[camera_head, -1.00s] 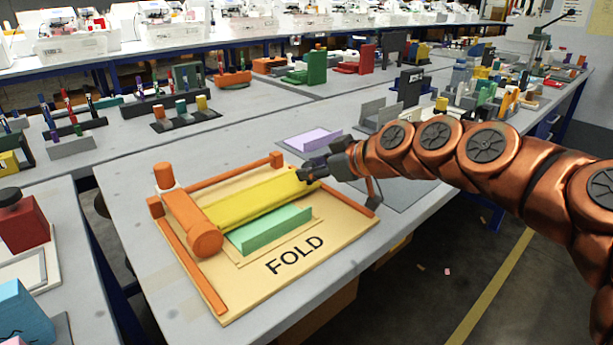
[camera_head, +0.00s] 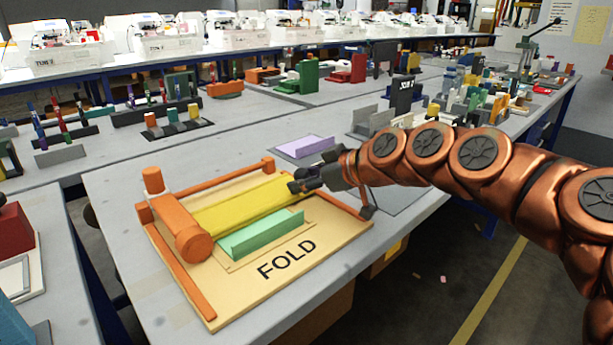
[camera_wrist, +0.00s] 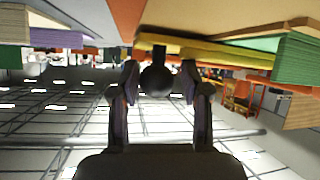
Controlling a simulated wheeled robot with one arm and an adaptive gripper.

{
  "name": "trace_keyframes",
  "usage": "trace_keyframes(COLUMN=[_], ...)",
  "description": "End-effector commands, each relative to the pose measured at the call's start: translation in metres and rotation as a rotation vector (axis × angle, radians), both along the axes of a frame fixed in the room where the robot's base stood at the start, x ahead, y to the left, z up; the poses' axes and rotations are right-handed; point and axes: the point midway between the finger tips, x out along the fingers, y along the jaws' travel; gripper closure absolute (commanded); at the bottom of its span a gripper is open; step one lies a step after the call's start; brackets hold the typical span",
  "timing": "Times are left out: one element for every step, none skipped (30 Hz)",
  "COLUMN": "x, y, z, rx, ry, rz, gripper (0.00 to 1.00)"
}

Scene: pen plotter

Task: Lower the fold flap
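The yellow fold flap (camera_head: 245,207) is a long bar across a tan board (camera_head: 310,262) marked FOLD. It stands raised behind a green strip (camera_head: 262,233). An orange round-ended roller (camera_head: 180,228) is at its left end. My gripper (camera_head: 299,183) is at the flap's right end and hides that end in the head view. In the wrist view, a dark round knob (camera_wrist: 157,81) on a short stem sits between the two fingers (camera_wrist: 159,88), in front of the yellow flap (camera_wrist: 215,54). The fingers close against both sides of the knob.
Orange rails (camera_head: 187,276) edge the board. A lilac angled piece (camera_head: 305,147) lies just behind it. Other coloured fixtures fill the bench further back. Floor shows past the right table edge.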

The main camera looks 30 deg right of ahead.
Motion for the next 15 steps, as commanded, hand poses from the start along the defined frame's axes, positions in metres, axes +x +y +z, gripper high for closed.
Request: trace_keyframes(x=[0.0002, 0.0003, 0.0004, 0.0004, 0.0006, 0.0006, 0.0007, 0.0008, 0.0008, 0.0008, 0.0008, 0.0009, 0.0009, 0.0009, 0.001], y=[-0.0002, -0.0004, -0.0006, -0.0006, -0.0008, -0.0009, -0.0011, -0.0011, -0.0013, -0.0013, -0.0013, -0.0014, -0.0014, -0.0014, -0.0014], z=[0.0006, 0.0011, 0.0014, 0.0018, 0.0021, 0.0024, 0.0027, 0.0028, 0.0031, 0.0032, 0.0035, 0.0039, 0.0046, 0.0056, 0.0073], rx=[0.0, 0.0, 0.0, 0.0, 0.001, 0.001, 0.001, 0.001, 0.001, 0.001, 0.001, 0.001, 0.001, 0.001, 0.001], ry=[-0.002, -0.003, -0.004, -0.005, -0.005, -0.006, -0.007, -0.007, -0.008, -0.008, -0.008, -0.009, -0.009, -0.009, -0.009], rz=[-0.001, -0.001, -0.002, -0.003, -0.003, -0.004, -0.004, -0.005, -0.005, -0.005, -0.006, -0.005, -0.005, -0.005, -0.005], gripper=[0.46, 0.43, 0.39, 0.39, 0.39, 0.39, 0.39, 0.39, 0.39, 0.39, 0.39, 0.39, 0.39, 0.39, 0.39])
